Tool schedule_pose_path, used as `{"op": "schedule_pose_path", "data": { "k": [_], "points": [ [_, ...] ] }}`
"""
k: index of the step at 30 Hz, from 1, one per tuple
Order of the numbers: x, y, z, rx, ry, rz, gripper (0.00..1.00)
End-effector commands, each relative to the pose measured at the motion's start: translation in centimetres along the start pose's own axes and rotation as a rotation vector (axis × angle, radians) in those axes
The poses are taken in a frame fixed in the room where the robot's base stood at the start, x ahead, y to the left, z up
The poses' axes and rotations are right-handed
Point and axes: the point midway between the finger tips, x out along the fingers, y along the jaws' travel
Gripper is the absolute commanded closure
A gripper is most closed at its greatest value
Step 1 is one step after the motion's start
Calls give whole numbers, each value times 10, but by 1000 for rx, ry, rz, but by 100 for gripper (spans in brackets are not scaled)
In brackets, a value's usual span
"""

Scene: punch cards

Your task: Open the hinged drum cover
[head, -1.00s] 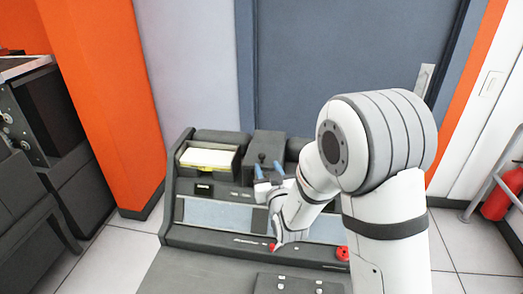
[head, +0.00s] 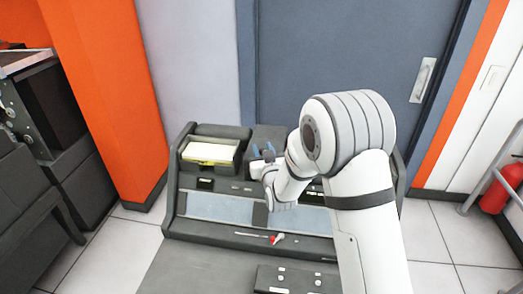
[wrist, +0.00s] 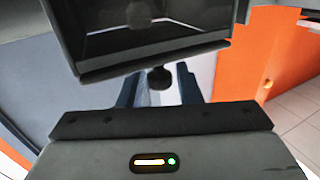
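The drum cover is a dark grey box-shaped hood (head: 268,133) at the upper middle of the machine, partly hidden by my arm in the head view. In the wrist view its framed face (wrist: 150,58) fills the top, with a dark round knob (wrist: 160,78) at its lower edge. My gripper (head: 263,150) is at the front of the cover. In the wrist view the blue fingers of my gripper (wrist: 158,88) stand on either side of the knob, with a visible gap on each side. I cannot tell whether the cover has tilted.
A card hopper with pale cards (head: 209,152) stands left of the cover. A blue-grey door (head: 340,60) is behind, an orange column (head: 105,90) to the left.

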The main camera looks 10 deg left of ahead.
Motion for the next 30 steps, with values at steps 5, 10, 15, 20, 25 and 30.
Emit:
{"op": "schedule_pose_path", "data": {
  "k": [5, 10, 15, 20, 25, 30],
  "points": [
    [0, 0, 0, 0, 0, -1, 84],
    [0, -1, 0, 0, 0, -1, 97],
    [0, -1, 0, 0, 0, -1, 100],
    [0, -1, 0, 0, 0, -1, 100],
    [1, 5, -3, 6, -14, 7, 100],
    [3, 18, -9, 24, -54, 25, 100]
  ]
}}
